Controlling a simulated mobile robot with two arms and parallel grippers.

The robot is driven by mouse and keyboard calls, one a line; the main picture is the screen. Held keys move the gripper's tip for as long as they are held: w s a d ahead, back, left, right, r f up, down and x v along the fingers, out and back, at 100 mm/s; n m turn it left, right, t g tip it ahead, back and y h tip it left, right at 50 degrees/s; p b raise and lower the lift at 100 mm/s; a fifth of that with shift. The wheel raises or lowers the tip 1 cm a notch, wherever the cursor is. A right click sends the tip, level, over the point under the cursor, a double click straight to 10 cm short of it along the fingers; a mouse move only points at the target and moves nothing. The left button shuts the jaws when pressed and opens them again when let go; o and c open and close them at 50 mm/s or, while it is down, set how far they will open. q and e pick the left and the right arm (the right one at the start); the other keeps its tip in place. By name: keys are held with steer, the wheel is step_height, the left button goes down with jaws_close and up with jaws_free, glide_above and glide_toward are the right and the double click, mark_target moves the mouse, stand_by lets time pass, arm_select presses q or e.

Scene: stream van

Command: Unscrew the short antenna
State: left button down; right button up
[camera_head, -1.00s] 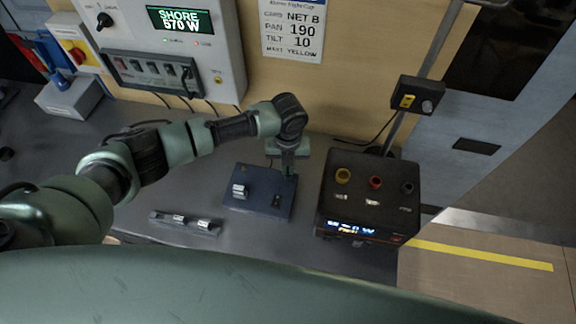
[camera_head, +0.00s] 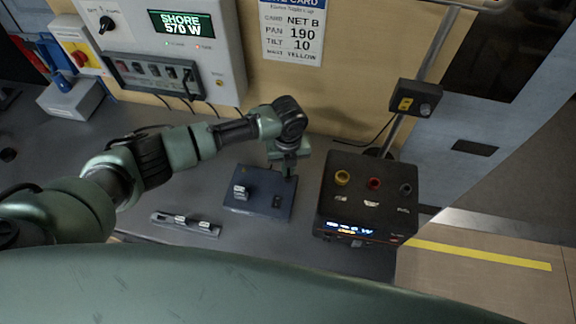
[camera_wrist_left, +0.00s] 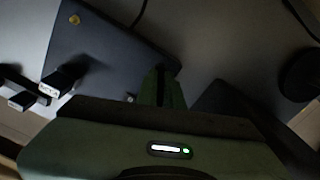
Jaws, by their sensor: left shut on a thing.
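A dark blue box (camera_head: 258,178) lies on the grey counter in the head view. It also fills the upper left of the left wrist view (camera_wrist_left: 100,55), with a bare gold connector (camera_wrist_left: 75,20) near one corner. My left gripper (camera_head: 289,170) points down at the box's back right corner. It is shut on a thin thing there, which I take to be the short antenna; the fingers (camera_wrist_left: 160,88) hide nearly all of it. I cannot tell whether it is still joined to the box. My right gripper is not in view.
A black unit (camera_head: 390,165) with yellow, red and dark round fittings stands close right of the gripper. A narrow holder (camera_head: 185,223) with labelled pieces lies at front left. A grey panel (camera_head: 225,60) and a wall card (camera_head: 291,30) are behind. Counter between box and holder is clear.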

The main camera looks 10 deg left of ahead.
arm_select(q)
steer(key=shift+n+p, duration=0.4)
steer(key=shift+n, duration=0.4)
steer(key=shift+n+p, duration=0.75)
steer(key=shift+n, duration=1.35)
steer(key=n, duration=0.3)
steer(key=shift+s, duration=0.1)
steer(key=shift+n, duration=0.5)
